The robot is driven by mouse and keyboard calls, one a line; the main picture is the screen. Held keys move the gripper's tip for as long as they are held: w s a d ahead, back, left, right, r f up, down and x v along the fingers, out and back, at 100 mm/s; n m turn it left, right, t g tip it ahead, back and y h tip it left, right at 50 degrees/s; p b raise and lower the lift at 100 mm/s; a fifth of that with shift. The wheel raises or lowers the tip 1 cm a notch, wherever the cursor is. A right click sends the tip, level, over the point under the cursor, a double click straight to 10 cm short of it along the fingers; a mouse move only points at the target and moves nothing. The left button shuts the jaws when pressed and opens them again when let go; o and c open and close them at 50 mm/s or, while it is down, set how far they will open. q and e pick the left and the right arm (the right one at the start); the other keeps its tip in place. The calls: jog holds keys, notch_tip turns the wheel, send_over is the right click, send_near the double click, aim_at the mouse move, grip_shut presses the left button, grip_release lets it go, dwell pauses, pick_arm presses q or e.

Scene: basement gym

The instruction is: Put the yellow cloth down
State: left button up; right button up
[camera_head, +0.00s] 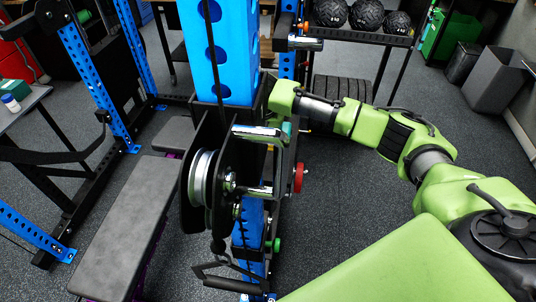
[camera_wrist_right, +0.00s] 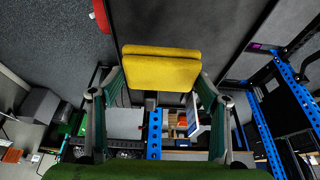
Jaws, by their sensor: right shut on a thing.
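The yellow cloth (camera_wrist_right: 161,68) shows in the right wrist view as a folded, flat-looking block. My right gripper (camera_wrist_right: 160,84) is shut on it, with a green-and-grey finger at each side of the cloth. A dark grey surface lies behind the cloth; I cannot tell whether they touch. My left gripper is in neither view.
A grey padded bench (camera_head: 128,215) stands left of the post. A pulley (camera_head: 203,178) and metal handles are in the near middle. A rack with black balls (camera_head: 366,14) is at the back. Open floor lies right of the post.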

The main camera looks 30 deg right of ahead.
notch_tip(320, 180, down, 4)
jog(key=shift+f+p, duration=0.2)
jog(key=shift+p, duration=0.25)
notch_tip(320, 180, down, 2)
jog(key=shift+f+p, duration=0.15)
jog(key=shift+p, duration=0.7)
jog(key=shift+f, duration=0.5)
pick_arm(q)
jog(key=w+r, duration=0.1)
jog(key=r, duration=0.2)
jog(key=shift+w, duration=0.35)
pick_arm(e)
jog(key=o, duration=1)
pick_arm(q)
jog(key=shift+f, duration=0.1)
